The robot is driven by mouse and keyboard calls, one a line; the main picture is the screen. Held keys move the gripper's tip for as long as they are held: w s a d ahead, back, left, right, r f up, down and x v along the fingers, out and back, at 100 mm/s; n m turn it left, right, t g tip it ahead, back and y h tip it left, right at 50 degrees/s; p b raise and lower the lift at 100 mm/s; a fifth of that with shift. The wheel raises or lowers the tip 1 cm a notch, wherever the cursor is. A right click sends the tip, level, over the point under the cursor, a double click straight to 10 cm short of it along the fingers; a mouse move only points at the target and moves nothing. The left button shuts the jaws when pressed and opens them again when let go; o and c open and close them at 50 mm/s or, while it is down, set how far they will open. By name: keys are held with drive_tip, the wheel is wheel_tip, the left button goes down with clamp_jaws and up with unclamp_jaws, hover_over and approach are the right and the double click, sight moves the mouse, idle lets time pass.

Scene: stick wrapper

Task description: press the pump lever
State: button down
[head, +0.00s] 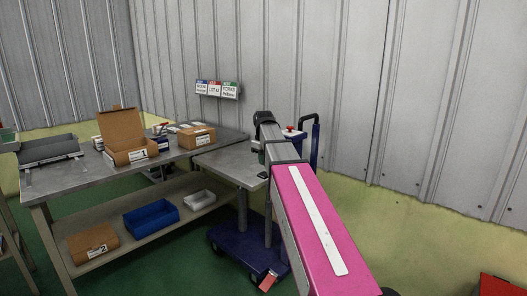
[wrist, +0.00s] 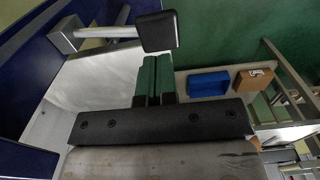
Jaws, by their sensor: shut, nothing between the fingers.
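In the wrist view my gripper (wrist: 157,62) is shut, its two green fingers side by side and empty. A black pad (wrist: 158,32) on a pale grey rod (wrist: 103,32) lies just past the fingertips; it looks like the pump lever. The rod runs left to a grey block (wrist: 66,36) by a blue surface. I cannot tell whether the fingers touch the pad. In the head view, the lift cart has a grey top (head: 228,169) and a blue base (head: 228,237).
A workbench (head: 95,182) at left holds an open carton (head: 120,125) and a closed box (head: 197,138). Its lower shelf bears a blue bin (head: 151,219), a white bin (head: 199,199) and a carton (head: 92,243). A blue handle (head: 315,142) rises at the cart's right, near the wall.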

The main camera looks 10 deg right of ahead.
sight(263, 174)
drive_tip(key=shift+f, duration=2.1)
drive_tip(key=shift+s+f, duration=0.1)
drive_tip(key=shift+s+a+f+h, duration=0.2)
drive_tip(key=shift+a+f+h, duration=0.1)
drive_tip(key=shift+f, duration=0.2)
wheel_tip(263, 174, down, 10)
drive_tip(key=a+t+h, duration=0.1)
drive_tip(key=t+h, duration=0.2)
drive_tip(key=h, duration=0.1)
drive_tip(key=shift+s+r+t, duration=0.15)
drive_tip(key=shift+s+t, duration=0.15)
drive_tip(key=shift+s, duration=0.1)
drive_tip(key=shift+a, duration=0.1)
drive_tip(key=a+v, duration=0.1)
drive_tip(key=v, duration=1.3)
drive_tip(key=shift+s, duration=0.3)
drive_tip(key=shift+a, duration=0.1)
